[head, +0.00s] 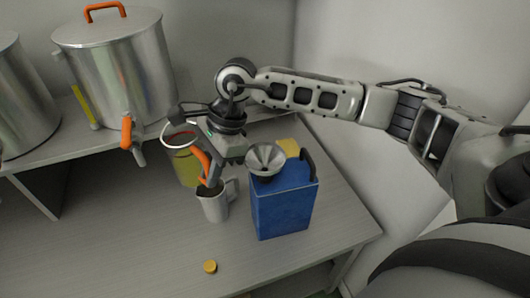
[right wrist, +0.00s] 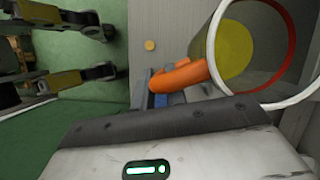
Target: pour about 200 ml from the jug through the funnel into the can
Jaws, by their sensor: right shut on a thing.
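The clear jug (head: 181,164) has a white rim, an orange handle and yellow liquid low inside; it is left of the can, roughly upright. Whether its base touches the table is unclear. My right gripper (head: 208,180) is shut on the orange handle; the right wrist view shows the handle (right wrist: 182,77) and open mouth of the jug (right wrist: 235,50) close up. The blue can (head: 284,209) stands upright with a black handle. The metal funnel (head: 265,160) sits on its top; its spout is hidden. My left gripper (right wrist: 112,52) appears open and empty in the right wrist view.
A grey mug (head: 216,204) stands between jug and can, close to my right gripper. A yellow cap (head: 210,267) lies near the table's front. A yellow block (head: 288,146) is behind the can. A steel tank (head: 118,70) with an orange-handled tap stands at back left. The front-left table is clear.

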